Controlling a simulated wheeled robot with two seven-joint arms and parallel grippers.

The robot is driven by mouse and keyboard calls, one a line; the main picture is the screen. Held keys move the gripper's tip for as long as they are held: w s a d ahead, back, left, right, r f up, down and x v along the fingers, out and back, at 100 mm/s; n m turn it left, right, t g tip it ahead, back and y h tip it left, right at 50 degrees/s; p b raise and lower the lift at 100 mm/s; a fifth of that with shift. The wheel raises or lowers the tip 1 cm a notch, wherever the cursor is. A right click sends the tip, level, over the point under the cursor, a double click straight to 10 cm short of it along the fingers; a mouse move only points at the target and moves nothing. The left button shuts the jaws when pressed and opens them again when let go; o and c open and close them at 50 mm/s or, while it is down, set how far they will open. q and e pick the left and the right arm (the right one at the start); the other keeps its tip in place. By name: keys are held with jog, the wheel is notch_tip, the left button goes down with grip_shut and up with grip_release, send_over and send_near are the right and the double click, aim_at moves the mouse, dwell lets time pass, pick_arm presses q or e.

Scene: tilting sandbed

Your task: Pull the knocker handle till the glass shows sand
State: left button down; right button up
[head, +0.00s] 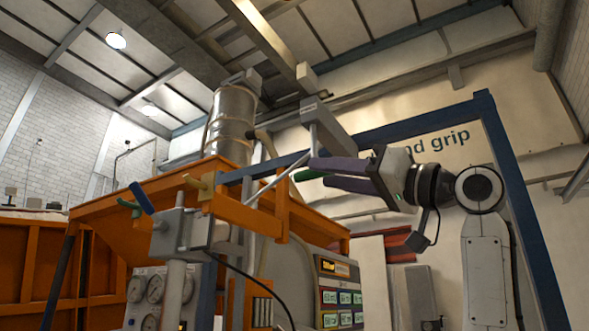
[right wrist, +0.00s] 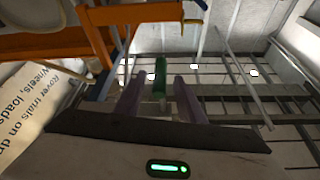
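The knocker handle appears to be a thin metal rod (head: 277,182) with a green grip (head: 310,175) at its upper end. My right gripper (head: 319,173), with purple fingers, reaches in from the right at the green grip. In the right wrist view the green grip (right wrist: 160,72) stands between the two fingers (right wrist: 158,85), with a visible gap on each side. The gripper looks open around it, not clamped. I cannot make out the glass or any sand in it. My left gripper is not in view.
An orange sandbed (head: 155,190) stands at left, with a metal drum (head: 231,115) above it. A blue frame (head: 508,190) rises at right. Gauges (head: 155,288) and a lit panel (head: 341,297) are below.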

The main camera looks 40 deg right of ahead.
jog(key=p+x, duration=0.2)
jog(key=x, duration=0.4)
jog(key=shift+w+a+r, duration=0.25)
jog(key=shift+w+r, duration=0.05)
jog(key=shift+w, duration=0.5)
grip_shut()
